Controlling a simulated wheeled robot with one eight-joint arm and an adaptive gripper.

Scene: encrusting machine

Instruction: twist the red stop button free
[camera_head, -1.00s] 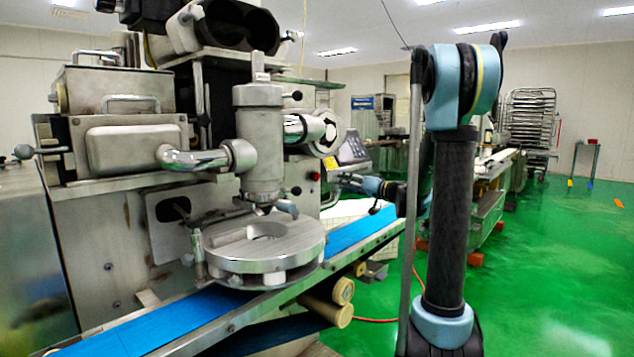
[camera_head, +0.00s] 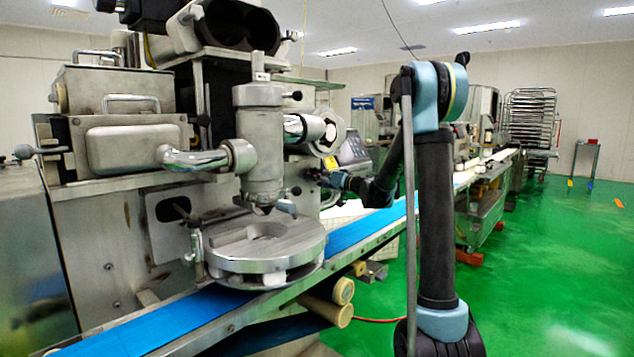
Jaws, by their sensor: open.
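The red stop button is on the front of the encrusting machine (camera_head: 258,150), right of its metal cylinder and below the control screen. I cannot make out the button now; my gripper covers that spot. My gripper (camera_head: 318,177) is small and dark in this view, at the end of my arm reaching in from the right. It is open and right at the button's place. Whether its fingers touch the button or sit around it is too small to tell.
The control screen (camera_head: 353,150) is just above and right of my gripper. The blue conveyor belt (camera_head: 365,229) runs below it, and a round metal turntable (camera_head: 265,250) is at lower left. The green floor at right is open.

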